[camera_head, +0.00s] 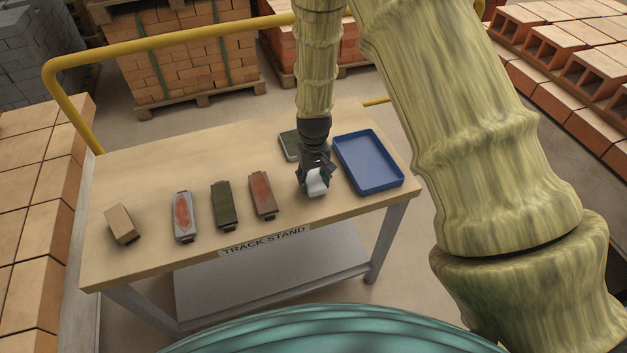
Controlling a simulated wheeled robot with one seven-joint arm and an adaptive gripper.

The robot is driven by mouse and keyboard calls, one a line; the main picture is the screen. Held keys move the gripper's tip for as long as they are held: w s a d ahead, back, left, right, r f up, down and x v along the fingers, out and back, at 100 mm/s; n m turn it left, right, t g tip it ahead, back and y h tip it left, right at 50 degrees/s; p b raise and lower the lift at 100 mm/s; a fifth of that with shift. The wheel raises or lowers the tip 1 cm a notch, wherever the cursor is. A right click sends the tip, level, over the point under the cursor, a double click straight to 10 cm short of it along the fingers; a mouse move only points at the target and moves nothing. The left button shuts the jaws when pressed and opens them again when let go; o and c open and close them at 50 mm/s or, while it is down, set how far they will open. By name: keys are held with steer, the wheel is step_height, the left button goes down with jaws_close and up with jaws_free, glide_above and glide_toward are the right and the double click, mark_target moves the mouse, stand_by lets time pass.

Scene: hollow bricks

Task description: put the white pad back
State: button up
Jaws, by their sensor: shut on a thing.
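The white pad (316,185) is in the jaws of my gripper (314,174), over the right part of the trolley table near its front edge. The dark gripper points down and is shut on the pad. The fingers cover part of the pad. I cannot tell whether the pad touches the tabletop. An empty blue tray (368,183) lies just right of the gripper. A flat dark green-grey item (289,146) lies behind the gripper, partly hidden by my arm.
A yellow rail (170,43) runs along the back.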

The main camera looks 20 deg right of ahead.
mark_target(314, 179)
steer(key=shift+f, duration=0.7)
steer(key=shift+f, duration=0.15)
steer(key=o, duration=1.1)
steer(key=shift+c, duration=0.2)
steer(key=shift+r, duration=0.3)
step_height(314, 179, up, 12)
steer(key=b, duration=0.3)
steer(key=shift+f, duration=0.1)
